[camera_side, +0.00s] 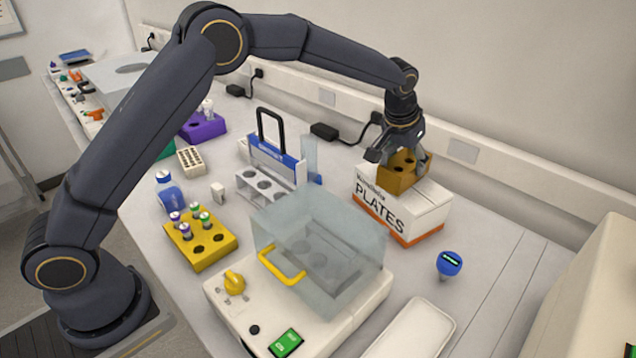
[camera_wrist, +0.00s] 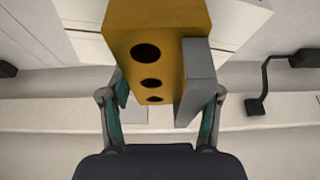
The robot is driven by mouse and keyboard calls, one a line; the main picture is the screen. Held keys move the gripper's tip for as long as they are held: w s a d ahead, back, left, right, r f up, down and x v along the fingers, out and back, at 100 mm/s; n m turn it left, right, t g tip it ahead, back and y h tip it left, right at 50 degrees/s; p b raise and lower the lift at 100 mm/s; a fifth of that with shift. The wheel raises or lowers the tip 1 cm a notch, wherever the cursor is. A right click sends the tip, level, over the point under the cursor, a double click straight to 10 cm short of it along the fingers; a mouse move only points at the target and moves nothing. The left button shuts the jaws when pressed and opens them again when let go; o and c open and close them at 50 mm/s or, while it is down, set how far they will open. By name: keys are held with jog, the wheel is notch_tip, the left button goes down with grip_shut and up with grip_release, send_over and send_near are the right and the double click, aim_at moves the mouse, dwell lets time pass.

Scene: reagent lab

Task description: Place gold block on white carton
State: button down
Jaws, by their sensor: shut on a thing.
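The gold block (camera_side: 404,174) is a dark gold box with round holes in its face. My gripper (camera_side: 396,154) is shut on it from above. The block is over the left-rear part of the top of the white carton (camera_side: 425,208), which has an orange stripe and the word PLATES. Whether the block touches the carton top or hangs just above it, I cannot tell. In the wrist view the gold block (camera_wrist: 150,45) sits between the fingers of my gripper (camera_wrist: 160,100), and white carton surfaces (camera_wrist: 85,45) show behind it.
A machine with a clear lid (camera_side: 320,250) stands in front of the carton. A yellow rack with capped vials (camera_side: 200,248) is to the left. A blue-topped device (camera_side: 449,264) stands right of the carton, near a white tray (camera_side: 412,335). The wall is close behind.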

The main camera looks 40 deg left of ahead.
jog(key=shift+f, duration=0.1)
jog(key=shift+c, duration=1.2)
grip_release()
jog(key=shift+f, duration=0.15)
jog(key=s+a+r, duration=0.2)
jog(key=s+r, duration=0.3)
jog(key=r, duration=0.3)
jog(key=s+a+r, duration=0.2)
jog(key=s+r, duration=0.4)
jog(key=r, duration=0.2)
jog(key=s+a+r, duration=0.2)
jog(key=s+a, duration=0.3)
jog(key=s, duration=0.5)
jog(key=s+a+f, duration=0.2)
jog(key=s+f, duration=0.1)
jog(key=s, duration=0.6)
jog(key=s+a+f+t, duration=0.1)
jog(key=s+a+f, duration=0.1)
jog(key=s, duration=0.7)
jog(key=shift+a+f, duration=0.25)
jog(key=shift+f, duration=0.3)
